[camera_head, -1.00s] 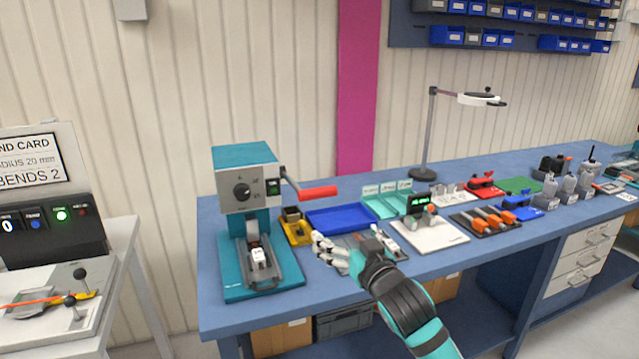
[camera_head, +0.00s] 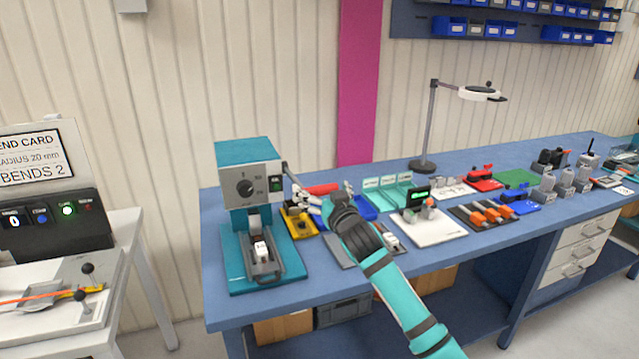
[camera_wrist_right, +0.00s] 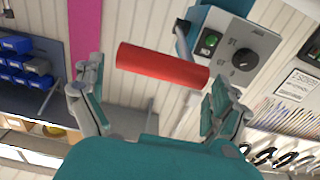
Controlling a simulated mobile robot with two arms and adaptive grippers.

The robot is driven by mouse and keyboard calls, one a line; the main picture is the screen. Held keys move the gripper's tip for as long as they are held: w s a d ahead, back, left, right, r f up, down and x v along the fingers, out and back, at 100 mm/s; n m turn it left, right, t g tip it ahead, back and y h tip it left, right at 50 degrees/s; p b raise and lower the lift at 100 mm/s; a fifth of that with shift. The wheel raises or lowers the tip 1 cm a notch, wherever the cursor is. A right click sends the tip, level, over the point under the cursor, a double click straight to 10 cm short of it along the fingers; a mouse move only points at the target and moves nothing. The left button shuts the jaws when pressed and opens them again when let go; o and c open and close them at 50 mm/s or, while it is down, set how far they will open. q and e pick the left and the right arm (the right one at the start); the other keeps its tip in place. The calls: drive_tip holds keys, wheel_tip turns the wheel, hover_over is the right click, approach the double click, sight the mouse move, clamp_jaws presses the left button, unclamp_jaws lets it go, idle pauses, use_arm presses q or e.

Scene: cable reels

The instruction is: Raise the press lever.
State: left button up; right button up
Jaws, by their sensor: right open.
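The teal and grey press (camera_head: 250,205) stands at the left end of the blue bench, with a dial on its front. Its lever, a grey arm with a red handle (camera_head: 323,188), sticks out to the right. My right gripper (camera_head: 322,197) is at the handle, its fingers open. In the right wrist view the red handle (camera_wrist_right: 160,66) lies across the gap between the open fingers, a little beyond the tips, and is not gripped. The press head (camera_wrist_right: 232,50) is behind it. My left gripper is not in view.
A blue tray (camera_head: 368,210), a yellow holder (camera_head: 299,222) and a white fixture board (camera_head: 430,232) lie near my right arm. A magnifier lamp (camera_head: 430,120) stands farther back. A bending station (camera_head: 50,240) is at the left.

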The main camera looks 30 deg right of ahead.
drive_tip(key=shift+x, duration=0.95)
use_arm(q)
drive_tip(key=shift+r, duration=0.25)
